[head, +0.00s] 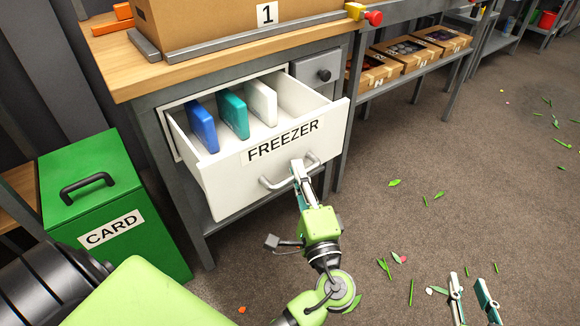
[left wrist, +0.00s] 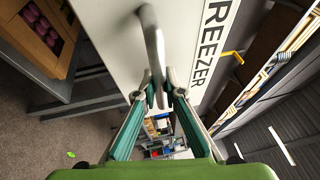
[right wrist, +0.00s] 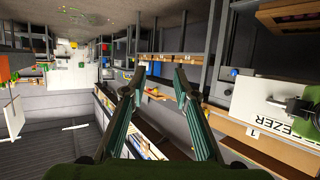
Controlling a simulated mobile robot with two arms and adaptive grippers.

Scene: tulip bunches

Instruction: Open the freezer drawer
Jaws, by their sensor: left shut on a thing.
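The white freezer drawer (head: 225,180), labelled FREEZER, is pulled out from the workbench. Inside stand a blue slab (head: 203,126), a teal slab (head: 233,113) and a white slab (head: 261,102). My left gripper (head: 299,170) is shut on the grey drawer handle (head: 275,183). In the left wrist view the handle (left wrist: 152,45) passes between the fingers (left wrist: 157,90) in front of the white drawer front. My right gripper (head: 470,290) is at the lower right over the floor, apart from the drawer. The right wrist view shows its fingers (right wrist: 158,80) spread and empty.
A green CARD bin (head: 130,250) stands left of the drawer. A cardboard box marked 1 (head: 220,25) sits on the bench top (head: 120,75). Shelves with boxes (head: 410,50) are at the back right. The floor (head: 430,130) is open, with scattered leaves.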

